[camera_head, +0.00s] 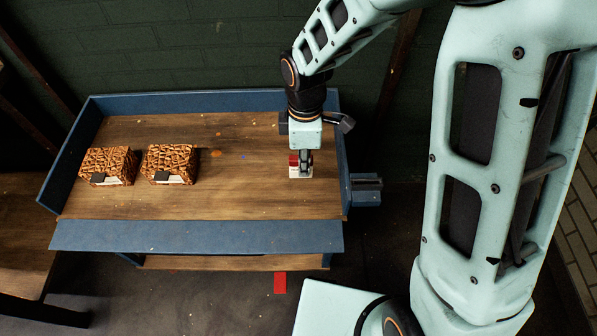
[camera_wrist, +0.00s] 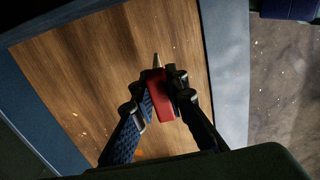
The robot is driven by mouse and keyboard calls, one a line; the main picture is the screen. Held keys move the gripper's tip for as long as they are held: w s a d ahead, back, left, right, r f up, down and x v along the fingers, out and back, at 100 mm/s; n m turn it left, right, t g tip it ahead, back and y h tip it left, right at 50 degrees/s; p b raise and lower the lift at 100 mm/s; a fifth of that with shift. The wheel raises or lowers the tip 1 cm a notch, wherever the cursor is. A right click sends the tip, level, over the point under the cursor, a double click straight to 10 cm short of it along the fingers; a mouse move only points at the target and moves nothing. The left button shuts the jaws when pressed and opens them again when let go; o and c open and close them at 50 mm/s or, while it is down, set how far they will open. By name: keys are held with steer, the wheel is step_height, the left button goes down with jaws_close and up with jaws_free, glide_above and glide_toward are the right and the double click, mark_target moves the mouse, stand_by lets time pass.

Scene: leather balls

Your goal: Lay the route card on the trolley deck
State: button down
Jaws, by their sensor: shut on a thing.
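The trolley deck (camera_head: 240,150) is a wooden surface with raised blue sides at the left, back and right. It also fills much of the wrist view (camera_wrist: 95,70). My gripper (camera_head: 301,163) points down over the right part of the deck. In the head view, red and white (camera_head: 300,172) show at the fingertips. I cannot tell whether the piece touches the deck.
Two brown patterned boxes (camera_head: 108,166) (camera_head: 170,164) stand on the deck's left half. The middle of the deck is clear apart from small specks. A blue flap (camera_head: 195,236) runs along the front. A flat red piece (camera_head: 280,282) shows low in front of the trolley.

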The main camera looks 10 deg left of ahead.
steer(key=f, duration=0.1)
steer(key=w+a+f+b, duration=0.1)
steer(key=w+f+b, duration=0.1)
steer(key=shift+w+a+f, duration=0.25)
steer(key=shift+a+f, duration=0.05)
steer(key=shift+w+a+f+b, duration=0.1)
steer(key=shift+w+f+b, duration=0.05)
steer(key=shift+f+b, duration=1.3)
steer(key=shift+f, duration=0.2)
steer(key=shift+f, duration=0.15)
steer(key=c, duration=1.9)
jaws_free()
steer(key=shift+c, duration=0.2)
step_height(320, 180, up, 12)
steer(key=p, duration=0.3)
